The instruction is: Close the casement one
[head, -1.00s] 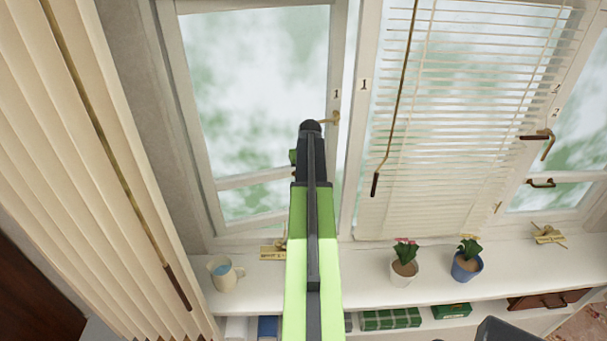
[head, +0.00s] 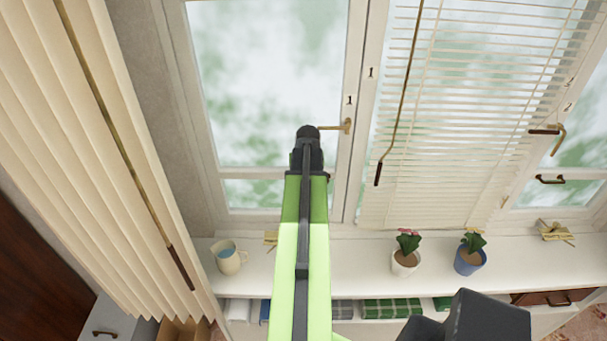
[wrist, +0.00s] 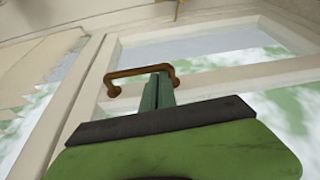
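Casement one (head: 357,60) is the left white-framed window sash, marked "1". In the head view it looks nearly flush with its frame; whether it is fully home I cannot tell. Its brass lever (head: 336,127) points left. My gripper (wrist: 160,90) has its dark green fingers together, at the brown pull handle (wrist: 140,72) on the sash's lower rail. The fingertips overlap the handle bar in the wrist view, but I cannot tell whether they touch it. In the head view my arm hides the fingers and most of the handle.
A white sill (head: 345,260) runs below the windows. It carries a mug (head: 228,258), a plant in a white pot (head: 404,262) and one in a blue pot (head: 469,257). Vertical blinds (head: 100,190) hang at left; a slatted blind (head: 455,130) covers the middle window.

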